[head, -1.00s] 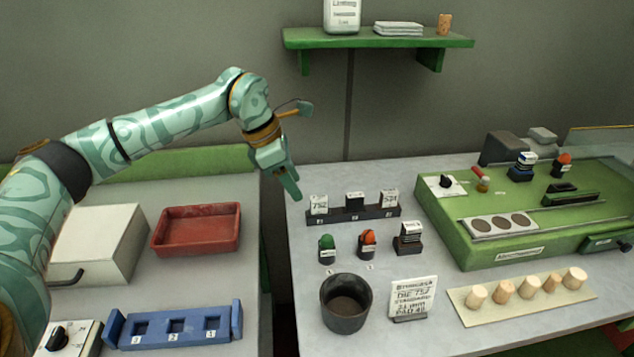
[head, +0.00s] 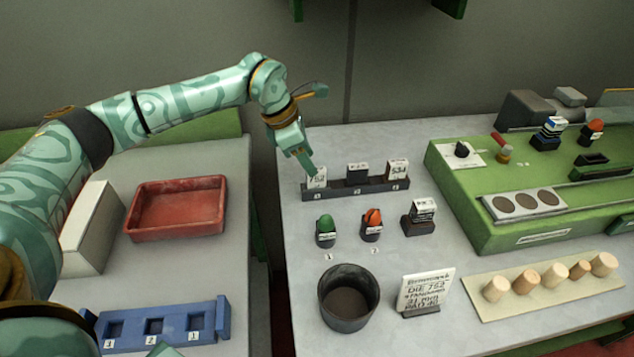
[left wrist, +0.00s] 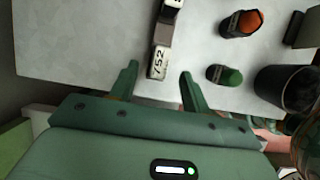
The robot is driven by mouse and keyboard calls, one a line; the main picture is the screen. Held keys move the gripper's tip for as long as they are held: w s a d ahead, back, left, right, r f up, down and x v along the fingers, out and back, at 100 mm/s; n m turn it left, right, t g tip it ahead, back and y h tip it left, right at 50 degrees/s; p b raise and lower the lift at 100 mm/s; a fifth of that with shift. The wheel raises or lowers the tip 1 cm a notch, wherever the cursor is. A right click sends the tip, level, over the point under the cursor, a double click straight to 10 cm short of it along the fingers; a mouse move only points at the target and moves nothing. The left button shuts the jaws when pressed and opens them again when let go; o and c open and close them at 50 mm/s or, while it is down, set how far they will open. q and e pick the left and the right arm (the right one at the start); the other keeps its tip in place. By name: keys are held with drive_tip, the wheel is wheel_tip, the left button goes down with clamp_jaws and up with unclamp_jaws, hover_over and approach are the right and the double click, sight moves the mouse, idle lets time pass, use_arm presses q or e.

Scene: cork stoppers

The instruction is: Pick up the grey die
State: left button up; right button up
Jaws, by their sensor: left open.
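A dark rack (head: 345,190) on the right bench holds three small blocks. The left one is a pale grey die (head: 317,177) with a face reading 752. The middle block (head: 357,170) is dark with a pale label, and the right one (head: 398,170) is pale with a number. My left gripper (head: 308,168) is just above and beside the 752 die, pointing down. In the left wrist view, my open fingers (left wrist: 158,72) stand either side of the 752 die (left wrist: 158,64), with gaps on both sides. I cannot tell their height over it. My right gripper is not in view.
Green (head: 326,230) and orange-topped (head: 372,224) stamps and another block (head: 420,216) stand in front of the rack. A dark cup (head: 348,318) and a sign (head: 426,290) naming die 752 are nearer. A green machine (head: 470,215) stands right. A gap separates the benches.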

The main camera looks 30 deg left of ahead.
sight(316, 182)
use_arm(q)
drive_tip(key=shift+d+f, duration=0.2)
drive_tip(key=shift+f, duration=0.35)
drive_tip(key=b+x, duration=0.1)
drive_tip(key=x, duration=0.3)
drive_tip(key=shift+w+f+b, duration=0.15)
drive_tip(key=shift+f+b, duration=0.2)
drive_tip(key=shift+b, duration=0.05)
drive_tip(key=shift+r, duration=0.15)
drive_tip(key=c, duration=0.9)
clamp_jaws()
